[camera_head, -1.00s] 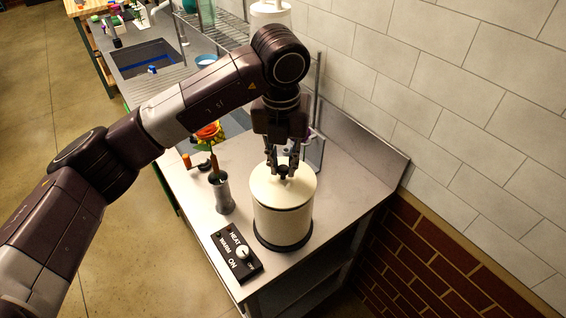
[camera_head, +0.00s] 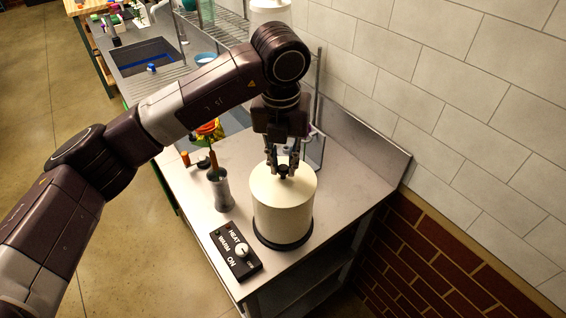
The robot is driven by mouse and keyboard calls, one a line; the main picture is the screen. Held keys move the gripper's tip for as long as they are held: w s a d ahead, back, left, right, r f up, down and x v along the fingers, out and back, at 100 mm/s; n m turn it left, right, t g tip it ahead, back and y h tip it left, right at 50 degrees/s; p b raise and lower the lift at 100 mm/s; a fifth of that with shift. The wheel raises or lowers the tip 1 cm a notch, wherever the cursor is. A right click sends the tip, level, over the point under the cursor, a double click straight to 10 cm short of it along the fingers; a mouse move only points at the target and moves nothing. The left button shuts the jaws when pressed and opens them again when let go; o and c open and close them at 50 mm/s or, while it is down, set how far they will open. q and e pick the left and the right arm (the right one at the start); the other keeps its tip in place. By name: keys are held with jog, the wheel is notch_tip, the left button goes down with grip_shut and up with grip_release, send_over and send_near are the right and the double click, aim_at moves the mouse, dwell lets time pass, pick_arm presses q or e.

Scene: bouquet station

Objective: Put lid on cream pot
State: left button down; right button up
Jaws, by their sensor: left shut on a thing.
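The cream pot (camera_head: 283,218) stands upright on a dark round base at the front of the steel counter. Its cream lid (camera_head: 268,186) sits level on top, and no gap shows between the lid and the pot's rim. My left gripper (camera_head: 283,170) comes down from above and is shut on the lid's small dark knob. The fingers hide part of the knob and the back of the lid. My right gripper is not in view.
A black heat control box (camera_head: 236,252) with a white dial lies left of the pot. A grey cylindrical holder (camera_head: 221,193) with a dark-handled tool stands behind it. The tiled wall (camera_head: 455,120) and steel backsplash (camera_head: 362,140) bound the right. A sink (camera_head: 145,58) lies farther back.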

pick_arm(q)
jog(key=shift+f, duration=0.15)
jog(key=c, duration=1.7)
grip_release()
jog(key=r, duration=0.4)
jog(key=s+r, duration=0.1)
jog(key=r, duration=0.7)
jog(key=shift+s+a, duration=0.1)
jog(key=shift+s, duration=0.1)
jog(key=shift+f, duration=0.1)
